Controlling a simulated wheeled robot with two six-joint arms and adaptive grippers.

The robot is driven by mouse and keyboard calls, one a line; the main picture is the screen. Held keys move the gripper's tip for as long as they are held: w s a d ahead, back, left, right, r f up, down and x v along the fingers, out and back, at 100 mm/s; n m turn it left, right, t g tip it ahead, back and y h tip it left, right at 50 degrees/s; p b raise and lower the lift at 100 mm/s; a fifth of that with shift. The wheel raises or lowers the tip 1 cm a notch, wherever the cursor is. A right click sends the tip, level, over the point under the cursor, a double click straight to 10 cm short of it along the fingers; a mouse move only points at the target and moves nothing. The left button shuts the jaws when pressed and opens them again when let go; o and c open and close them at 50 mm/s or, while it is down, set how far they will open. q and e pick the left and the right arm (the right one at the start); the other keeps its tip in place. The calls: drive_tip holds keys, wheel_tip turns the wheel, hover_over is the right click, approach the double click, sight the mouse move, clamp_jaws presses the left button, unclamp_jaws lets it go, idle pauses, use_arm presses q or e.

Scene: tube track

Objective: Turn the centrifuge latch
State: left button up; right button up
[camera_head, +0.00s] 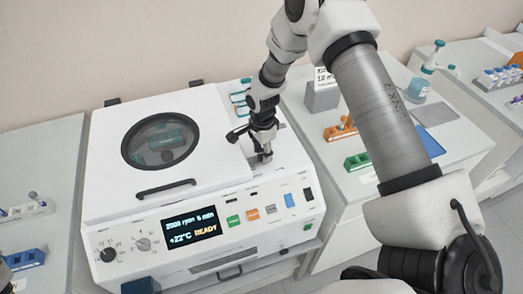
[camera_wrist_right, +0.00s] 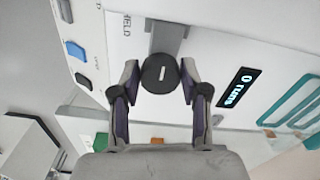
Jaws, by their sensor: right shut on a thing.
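The white centrifuge (camera_head: 105,150) stands on the bench with its lid down. The lid has a round window (camera_head: 160,140) and a dark handle (camera_head: 166,188). The latch is a round black knob with a white mark (camera_wrist_right: 160,74) on a grey bar (camera_wrist_right: 167,38). My right gripper (camera_head: 263,156) points down at the latch, to the right of the lid. In the right wrist view its two fingers (camera_wrist_right: 159,72) are shut on the knob from both sides. In the head view the gripper mostly hides the knob.
A small display (camera_wrist_right: 236,88) beside the latch reads "0 turns". On the right bench are a green rack (camera_head: 357,161), an orange rack (camera_head: 340,131) and a bottle (camera_head: 420,85). My right arm spans the space above this bench.

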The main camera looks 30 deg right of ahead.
drive_tip(key=shift+f, duration=0.1)
drive_tip(key=o, duration=0.9)
drive_tip(key=shift+o, duration=1.2)
drive_tip(key=shift+d, duration=0.15)
drive_tip(key=shift+d+f, duration=0.1)
drive_tip(key=shift+d, duration=0.1)
drive_tip(key=shift+a+r, duration=0.15)
drive_tip(key=shift+r, duration=0.25)
wheel_tip(320, 180, up, 11)
drive_tip(key=shift+r, duration=0.15)
